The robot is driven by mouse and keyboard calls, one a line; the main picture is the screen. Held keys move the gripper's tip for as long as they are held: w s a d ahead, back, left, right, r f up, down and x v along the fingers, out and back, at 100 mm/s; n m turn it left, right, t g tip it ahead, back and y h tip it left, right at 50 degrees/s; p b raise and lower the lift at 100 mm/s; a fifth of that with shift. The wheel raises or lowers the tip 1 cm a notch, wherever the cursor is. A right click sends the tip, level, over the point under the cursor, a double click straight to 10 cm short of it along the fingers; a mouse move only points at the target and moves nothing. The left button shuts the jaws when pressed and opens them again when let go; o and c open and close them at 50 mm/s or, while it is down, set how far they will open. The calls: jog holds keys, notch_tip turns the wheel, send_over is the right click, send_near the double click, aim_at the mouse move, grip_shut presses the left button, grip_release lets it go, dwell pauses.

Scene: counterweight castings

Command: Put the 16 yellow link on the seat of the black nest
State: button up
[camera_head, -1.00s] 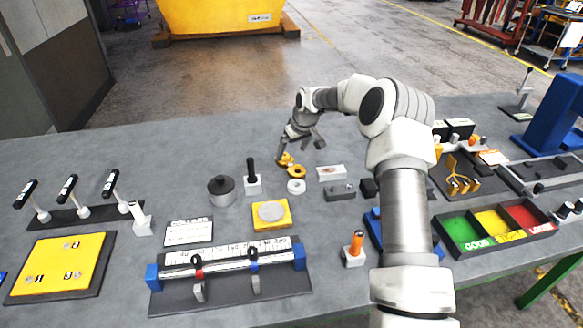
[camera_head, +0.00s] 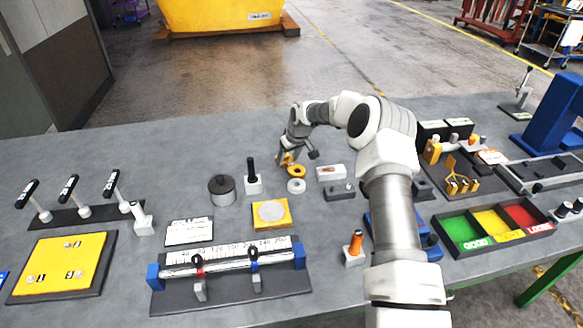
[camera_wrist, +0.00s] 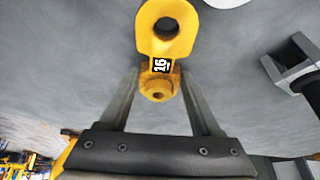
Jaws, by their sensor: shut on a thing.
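The yellow link (camera_wrist: 150,46) carries a black "16" label and has a large round eye at its far end. My gripper (camera_wrist: 159,77) is shut on its narrower end, with one finger on each side. In the head view my gripper (camera_head: 286,160) points down near the back middle of the table, and the link's eye (camera_head: 288,172) shows just in front of it. I cannot tell whether the link touches the table. A dark block (camera_head: 341,193) lies to the right of the link; I cannot tell whether it is the black nest.
A white ring (camera_head: 296,187) lies just in front of the link. A black post on a white base (camera_head: 253,184) stands to its left, beside a dark round weight (camera_head: 221,192). A white block (camera_head: 331,173) is to the right. Open table lies behind and to the left.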

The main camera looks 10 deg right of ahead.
grip_shut()
jog(key=shift+r, duration=0.1)
